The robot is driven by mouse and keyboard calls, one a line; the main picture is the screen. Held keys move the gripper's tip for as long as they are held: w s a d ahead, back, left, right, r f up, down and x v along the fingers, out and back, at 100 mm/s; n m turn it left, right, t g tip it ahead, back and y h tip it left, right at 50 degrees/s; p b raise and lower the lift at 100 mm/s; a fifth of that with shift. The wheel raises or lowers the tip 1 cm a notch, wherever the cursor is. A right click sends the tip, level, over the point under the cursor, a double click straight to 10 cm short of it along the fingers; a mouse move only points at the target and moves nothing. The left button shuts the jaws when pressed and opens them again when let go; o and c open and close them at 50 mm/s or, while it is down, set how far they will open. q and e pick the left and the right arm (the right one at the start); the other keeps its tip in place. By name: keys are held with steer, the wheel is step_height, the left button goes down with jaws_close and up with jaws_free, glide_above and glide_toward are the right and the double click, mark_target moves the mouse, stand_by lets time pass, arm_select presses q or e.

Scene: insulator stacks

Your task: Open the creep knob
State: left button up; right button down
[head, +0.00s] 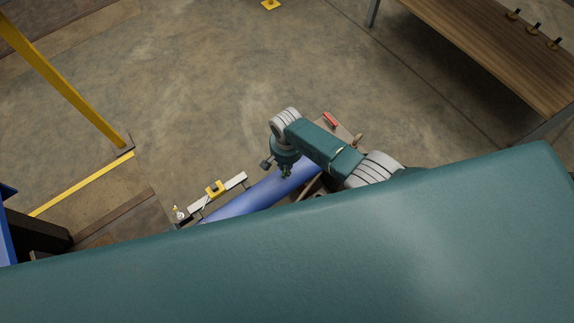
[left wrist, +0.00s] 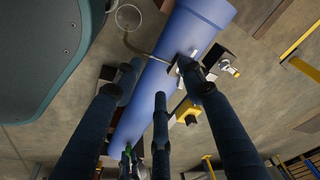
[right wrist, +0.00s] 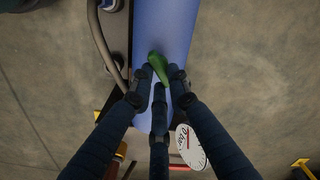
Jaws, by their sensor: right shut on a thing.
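A small green handle (right wrist: 158,68), which looks like the creep knob, shows in the right wrist view against a blue pipe (right wrist: 163,25). The fingers of my right gripper (right wrist: 160,76) are closed around it. In the head view my right gripper (head: 286,173) is over the blue pipe (head: 250,199); the handle cannot be made out there. A green bit (left wrist: 127,152) also shows low in the left wrist view. My left gripper (left wrist: 160,72) has its fingers spread, with nothing between them, above the pipe. It is hidden in the head view.
A round white dial (right wrist: 190,147) is close beside my right gripper. A yellow-and-grey fitting (head: 215,188) lies along the pipe. A wooden table (head: 490,45) stands at the top right and a yellow post (head: 65,87) at the left.

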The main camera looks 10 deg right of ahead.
steer(key=n, duration=0.4)
steer(key=shift+a+n, duration=0.15)
steer(key=shift+n, duration=0.25)
steer(key=n, duration=0.4)
steer(key=shift+w+a, duration=0.15)
arm_select(q)
steer(key=shift+s+f+p, duration=0.15)
steer(key=shift+f, duration=0.45)
steer(key=shift+s+f+p, duration=0.15)
steer(key=shift+f, duration=0.4)
arm_select(e)
steer(key=shift+n, duration=0.9)
steer(key=c, duration=1.7)
jaws_free()
steer(key=shift+o, duration=0.2)
steer(key=shift+w, duration=0.1)
arm_select(q)
steer(key=shift+s, duration=0.1)
arm_select(e)
step_height(320, 180, up, 12)
